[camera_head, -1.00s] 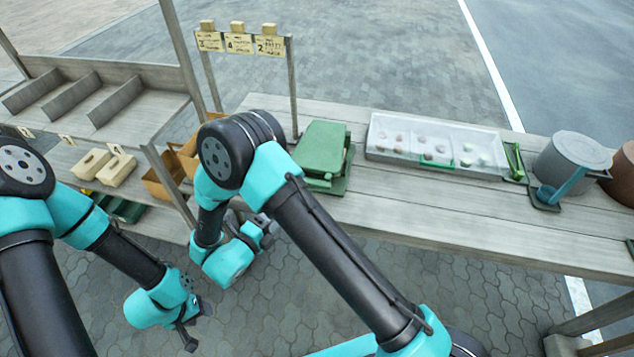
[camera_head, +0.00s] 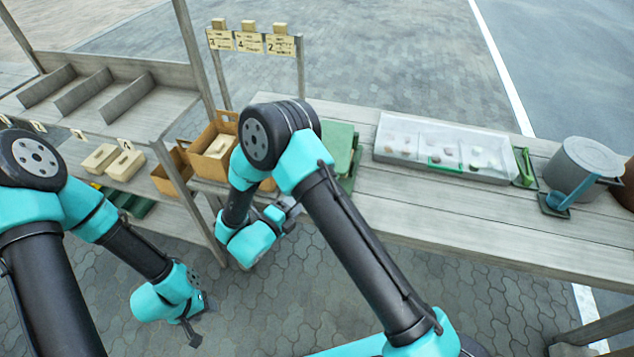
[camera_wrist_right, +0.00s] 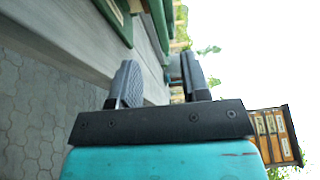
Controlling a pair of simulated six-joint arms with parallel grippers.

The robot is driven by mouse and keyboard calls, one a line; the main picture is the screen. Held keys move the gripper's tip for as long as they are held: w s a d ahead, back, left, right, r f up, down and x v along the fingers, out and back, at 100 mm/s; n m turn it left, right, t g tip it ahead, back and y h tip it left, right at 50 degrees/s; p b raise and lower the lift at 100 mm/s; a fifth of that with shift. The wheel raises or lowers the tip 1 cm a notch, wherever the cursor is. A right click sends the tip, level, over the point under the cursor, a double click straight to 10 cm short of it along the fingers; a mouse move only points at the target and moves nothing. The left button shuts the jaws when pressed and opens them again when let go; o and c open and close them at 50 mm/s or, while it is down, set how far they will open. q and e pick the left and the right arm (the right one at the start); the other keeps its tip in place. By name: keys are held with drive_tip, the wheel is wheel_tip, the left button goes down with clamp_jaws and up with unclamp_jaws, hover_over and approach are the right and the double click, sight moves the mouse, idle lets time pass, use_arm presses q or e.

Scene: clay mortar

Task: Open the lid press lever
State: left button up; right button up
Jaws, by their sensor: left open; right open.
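A green box-like press with a flat lid (camera_head: 338,143) stands on the wooden table, partly hidden behind my right arm in the head view. Its lid looks closed; I cannot make out its lever. Green parts (camera_wrist_right: 115,20) also show at the top of the right wrist view. My right gripper (camera_head: 287,212) is beside the table's front edge, left of and below the press; its fingers (camera_wrist_right: 158,80) are apart and empty in the right wrist view. My left gripper (camera_head: 193,333) hangs low over the paving, open and empty, far from the press.
A clear-lidded tray (camera_head: 440,150) lies right of the press. Brown boxes (camera_head: 212,148) and a shelf (camera_head: 110,105) are at left. A sign rack (camera_head: 250,42) stands behind. The table front is clear.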

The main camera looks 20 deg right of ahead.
drive_tip(key=x, duration=1.1)
drive_tip(key=shift+a, duration=0.1)
drive_tip(key=shift+c, duration=0.4)
clamp_jaws()
